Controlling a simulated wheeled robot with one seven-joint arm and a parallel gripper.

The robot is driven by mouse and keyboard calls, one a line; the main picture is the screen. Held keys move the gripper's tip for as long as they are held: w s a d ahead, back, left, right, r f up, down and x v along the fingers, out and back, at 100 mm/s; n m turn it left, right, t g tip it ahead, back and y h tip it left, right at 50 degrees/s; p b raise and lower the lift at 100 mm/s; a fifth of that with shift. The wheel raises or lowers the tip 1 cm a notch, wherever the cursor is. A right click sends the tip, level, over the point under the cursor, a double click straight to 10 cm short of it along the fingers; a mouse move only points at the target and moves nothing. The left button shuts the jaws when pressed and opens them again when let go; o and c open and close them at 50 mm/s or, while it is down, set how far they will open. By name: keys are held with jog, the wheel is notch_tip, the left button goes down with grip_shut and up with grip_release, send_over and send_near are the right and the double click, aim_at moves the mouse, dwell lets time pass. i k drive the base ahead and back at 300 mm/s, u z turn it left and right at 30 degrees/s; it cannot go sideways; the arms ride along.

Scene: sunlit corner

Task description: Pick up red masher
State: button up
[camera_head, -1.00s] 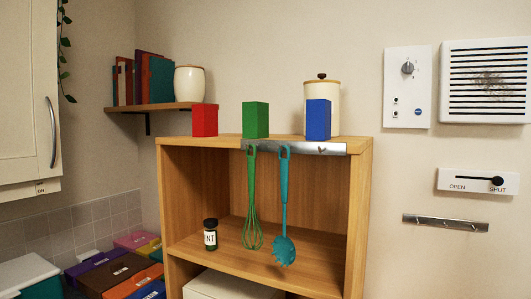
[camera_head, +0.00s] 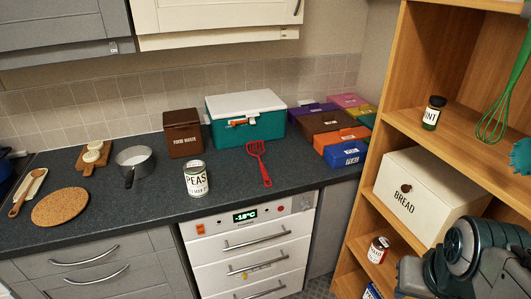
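A red utensil with a slotted head, which looks like the red masher (camera_head: 262,165), lies on the dark counter (camera_head: 225,206). Its head points to the back and its handle points to the front edge. It lies in front of the teal box with a white lid (camera_head: 247,132) and to the right of the PEAS can (camera_head: 196,180). Nothing touches it from my side. Dark links of my arm show at the lower right, in front of the wooden shelf unit. No gripper fingers can be made out there.
A brown FOOD WASTE box (camera_head: 183,135), a saucepan (camera_head: 134,163) and a cork mat (camera_head: 60,207) stand left. Several coloured boxes (camera_head: 341,141) fill the right corner. The wooden shelf unit (camera_head: 374,202) with a BREAD box (camera_head: 420,190) bounds the right. Cupboards hang above.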

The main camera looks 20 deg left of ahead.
aim_at(266, 177)
jog(key=u, duration=0.7)
jog(key=i, duration=1.4)
jog(key=u, duration=0.55)
